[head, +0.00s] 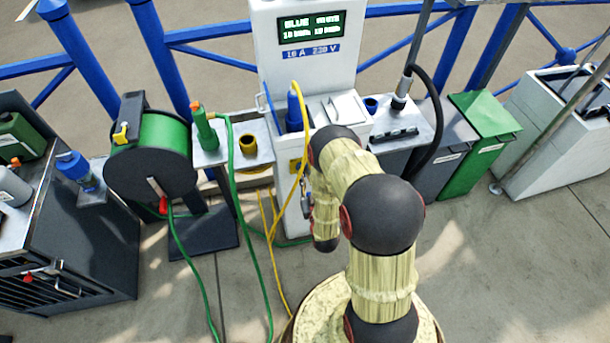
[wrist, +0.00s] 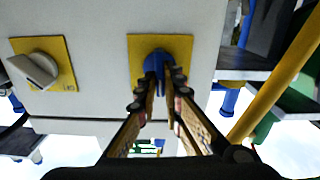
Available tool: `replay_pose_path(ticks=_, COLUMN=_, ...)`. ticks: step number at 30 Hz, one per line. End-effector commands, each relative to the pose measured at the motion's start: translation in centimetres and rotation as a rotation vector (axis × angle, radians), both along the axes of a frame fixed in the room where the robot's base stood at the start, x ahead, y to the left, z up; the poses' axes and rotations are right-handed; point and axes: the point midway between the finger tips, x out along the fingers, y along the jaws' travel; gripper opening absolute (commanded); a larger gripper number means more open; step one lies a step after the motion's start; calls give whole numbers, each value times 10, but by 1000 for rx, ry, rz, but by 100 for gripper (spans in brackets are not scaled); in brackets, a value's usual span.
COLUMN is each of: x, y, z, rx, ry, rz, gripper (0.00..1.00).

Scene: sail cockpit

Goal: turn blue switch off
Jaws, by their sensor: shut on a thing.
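The blue switch (wrist: 157,54) is a round knob on a yellow plate (wrist: 137,68) on the pale front of the power pedestal (head: 277,70). My gripper (wrist: 166,80) has its two fingertips closed on the knob's grip, one on each side. The fingertips hide part of the knob, and its exact angle is hard to read. In the head view my gripper (head: 307,192) is at the pedestal's front, partly behind my arm, and the blue switch is hidden there.
A white switch (wrist: 36,70) on its own yellow plate sits left of the blue one in the wrist view. A yellow cable (head: 299,130) hangs down close beside my gripper. A green hose reel (head: 155,148) stands left and a green bin (head: 482,125) right.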

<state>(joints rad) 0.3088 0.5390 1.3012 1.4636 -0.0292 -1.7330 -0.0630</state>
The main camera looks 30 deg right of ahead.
Motion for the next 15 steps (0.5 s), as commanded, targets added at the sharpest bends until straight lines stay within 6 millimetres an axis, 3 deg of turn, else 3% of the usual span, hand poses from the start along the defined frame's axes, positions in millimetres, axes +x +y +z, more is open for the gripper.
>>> replay_pose_path(ticks=15, x=1, y=3, z=-2, rx=-452, ry=131, rz=0, gripper=0)
